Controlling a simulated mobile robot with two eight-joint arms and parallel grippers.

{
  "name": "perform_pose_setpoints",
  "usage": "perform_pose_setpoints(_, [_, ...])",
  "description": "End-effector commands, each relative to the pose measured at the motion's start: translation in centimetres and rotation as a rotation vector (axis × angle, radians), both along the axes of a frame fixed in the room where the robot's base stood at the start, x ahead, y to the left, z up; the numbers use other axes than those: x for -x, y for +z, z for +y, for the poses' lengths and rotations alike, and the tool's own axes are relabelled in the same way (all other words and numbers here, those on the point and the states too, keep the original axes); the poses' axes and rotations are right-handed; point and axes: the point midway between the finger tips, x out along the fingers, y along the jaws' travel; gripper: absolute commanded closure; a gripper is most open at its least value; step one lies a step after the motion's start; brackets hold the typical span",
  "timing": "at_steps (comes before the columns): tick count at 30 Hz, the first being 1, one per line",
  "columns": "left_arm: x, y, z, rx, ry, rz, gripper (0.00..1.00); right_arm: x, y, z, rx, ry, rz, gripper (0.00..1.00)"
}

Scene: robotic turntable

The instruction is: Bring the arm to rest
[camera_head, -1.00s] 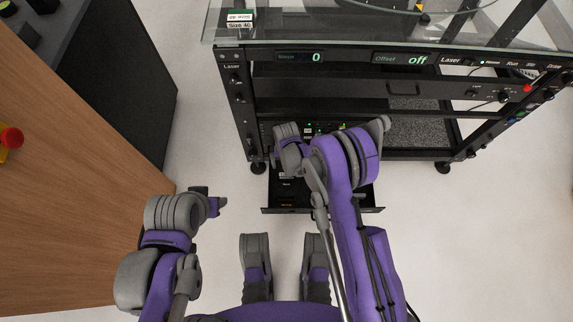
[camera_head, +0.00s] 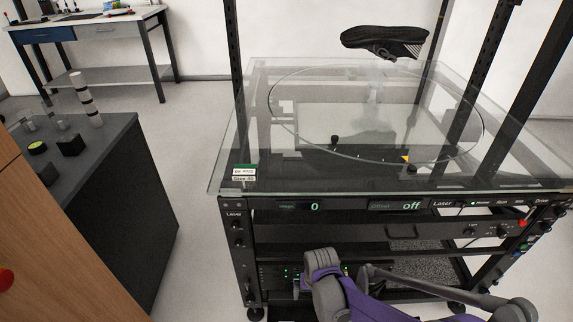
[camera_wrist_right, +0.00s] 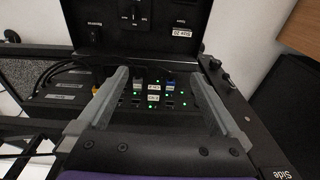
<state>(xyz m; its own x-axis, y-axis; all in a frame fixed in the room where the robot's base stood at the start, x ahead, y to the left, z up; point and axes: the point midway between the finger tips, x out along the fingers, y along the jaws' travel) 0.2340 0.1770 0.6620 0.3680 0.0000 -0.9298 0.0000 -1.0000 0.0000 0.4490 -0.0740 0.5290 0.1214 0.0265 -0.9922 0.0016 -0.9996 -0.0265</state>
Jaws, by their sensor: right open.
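My right arm (camera_head: 375,303) shows at the bottom of the head view, in front of the lower part of the black turntable rack (camera_head: 237,235). Its wrist hides most of its gripper there. In the right wrist view my right gripper (camera_wrist_right: 160,88) is open, with nothing between its two grey fingers. Past the fingers is a panel (camera_wrist_right: 152,98) with small green lights and plugs. I cannot tell whether the fingers touch the rack. My left gripper is in neither view.
A glass top (camera_head: 225,172) with a round turntable covers the rack, and a dark shoe (camera_head: 385,41) shows above it. A dark cabinet (camera_head: 125,215) and a wooden panel (camera_head: 45,250) stand at left. Clear floor (camera_head: 195,190) lies between the cabinet and rack.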

Motion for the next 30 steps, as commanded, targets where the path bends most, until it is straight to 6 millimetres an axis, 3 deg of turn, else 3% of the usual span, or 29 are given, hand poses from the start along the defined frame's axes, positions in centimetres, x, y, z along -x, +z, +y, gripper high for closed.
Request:
perform_pose_setpoints(1, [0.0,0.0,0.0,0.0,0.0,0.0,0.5,1.1,2.0,-1.0,-0.001,-0.003,-0.014,0.0])
perform_pose_setpoints(6, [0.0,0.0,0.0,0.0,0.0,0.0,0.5,4.8,7.2,-3.9,-0.002,-0.005,-0.067,0.0])
perform_pose_setpoints(12, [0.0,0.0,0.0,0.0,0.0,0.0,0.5,10.2,11.4,-6.7,0.001,-0.005,-0.13,0.0])
perform_pose_setpoints(19, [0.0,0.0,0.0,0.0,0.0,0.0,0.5,16.2,13.4,-8.8,0.011,-0.006,-0.195,0.0])
perform_pose_setpoints(29, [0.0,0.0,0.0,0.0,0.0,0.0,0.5,21.9,13.2,-10.4,0.028,-0.007,-0.258,0.0])
perform_pose_setpoints(30, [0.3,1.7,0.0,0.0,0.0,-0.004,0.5,21.8,15.0,-10.3,0.027,-0.005,-0.261,0.0])
